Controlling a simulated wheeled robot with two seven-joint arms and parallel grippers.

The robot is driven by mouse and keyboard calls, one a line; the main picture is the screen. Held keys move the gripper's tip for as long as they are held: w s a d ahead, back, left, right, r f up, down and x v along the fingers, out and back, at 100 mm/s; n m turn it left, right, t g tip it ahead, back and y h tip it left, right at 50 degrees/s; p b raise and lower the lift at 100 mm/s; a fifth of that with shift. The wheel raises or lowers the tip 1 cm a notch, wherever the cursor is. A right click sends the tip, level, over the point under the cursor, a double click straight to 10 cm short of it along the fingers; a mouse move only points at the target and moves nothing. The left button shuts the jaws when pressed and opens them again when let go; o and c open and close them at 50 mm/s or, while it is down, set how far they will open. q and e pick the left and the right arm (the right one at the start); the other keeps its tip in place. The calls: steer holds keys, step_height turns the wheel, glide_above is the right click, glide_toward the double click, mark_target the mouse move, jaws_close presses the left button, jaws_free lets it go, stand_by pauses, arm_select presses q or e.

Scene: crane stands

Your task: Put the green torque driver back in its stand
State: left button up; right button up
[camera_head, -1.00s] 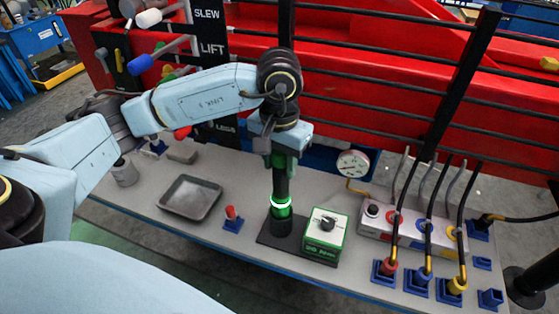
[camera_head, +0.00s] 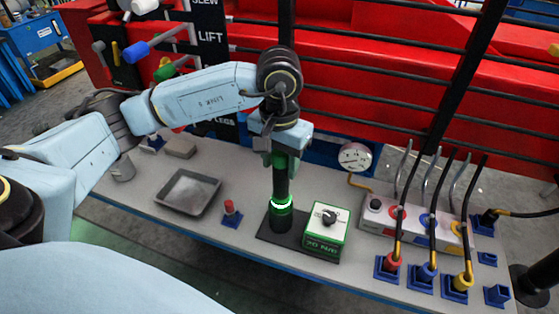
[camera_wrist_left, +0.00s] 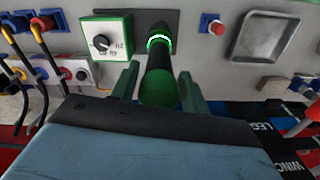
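The green torque driver (camera_head: 281,184) stands upright in its dark stand (camera_head: 265,225), with its lower end in the holder. A bright green ring glows around it low down. My left gripper (camera_head: 281,158) points down over the driver's top. In the left wrist view the driver's green rounded top (camera_wrist_left: 158,88) lies between the two fingers (camera_wrist_left: 158,72), with narrow gaps beside it, so the gripper looks open around it. The wrist hides part of the top in the head view. My right gripper is not in view.
A green and white dial box (camera_head: 325,229) stands close right of the driver. A grey tray (camera_head: 188,192) and a small red-topped piece in a blue holder (camera_head: 232,213) are to the left. Cabled plugs (camera_head: 427,273) and a gauge (camera_head: 354,157) are to the right.

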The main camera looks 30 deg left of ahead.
arm_select(q)
steer(key=o, duration=0.3)
steer(key=shift+r+p, duration=1.25)
steer(key=shift+r, duration=1.3)
